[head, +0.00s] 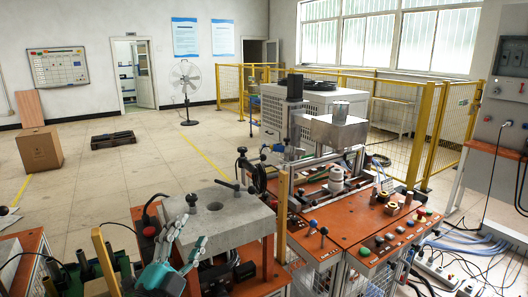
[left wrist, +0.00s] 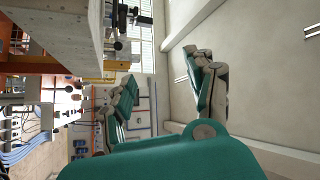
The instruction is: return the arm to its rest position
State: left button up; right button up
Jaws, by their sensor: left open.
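My left gripper (head: 190,232) is at the lower left of the head view, with teal and grey fingers pointing up. It is open, with nothing between the fingers. It stands in front of the grey slab-topped machine (head: 225,217), which has a round hole in its top. In the left wrist view, the two fingers of my left gripper (left wrist: 165,75) are spread apart with an empty gap. The slab's edge (left wrist: 60,32) shows at the upper left there, apart from the fingers. My right gripper is not in view.
An orange-topped bench (head: 345,240) with knobs and buttons stands to the right. A yellow post (head: 283,217) rises beside the slab. Black and green items (head: 85,272) lie at the lower left. A cardboard box (head: 39,149) and a pallet (head: 112,139) sit on open floor behind.

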pick_arm(q)
jog(key=s+a+f+n+g+y, duration=0.3)
jog(key=s+f+n+g, duration=0.25)
jog(key=f, duration=0.55)
jog(key=s+a+f+n+g+y, duration=0.35)
jog(key=s+f+n, duration=0.2)
jog(key=f, duration=0.55)
jog(key=s+d+f+n+g, duration=0.1)
jog(key=s+f+g, duration=0.35)
jog(key=s, duration=0.55)
jog(key=s+d+f+n+g, duration=0.1)
jog(key=s+f+g, duration=0.35)
jog(key=s, duration=0.55)
notch_tip(320, 180, down, 28)
jog(key=s+a+f+g, duration=0.1)
jog(key=s+a+f, duration=0.2)
jog(key=s+f, duration=1.2)
jog(key=shift+s+a+g, duration=0.2)
jog(key=shift+s+g, duration=0.2)
jog(key=shift+s, duration=0.65)
jog(key=shift+h, duration=0.25)
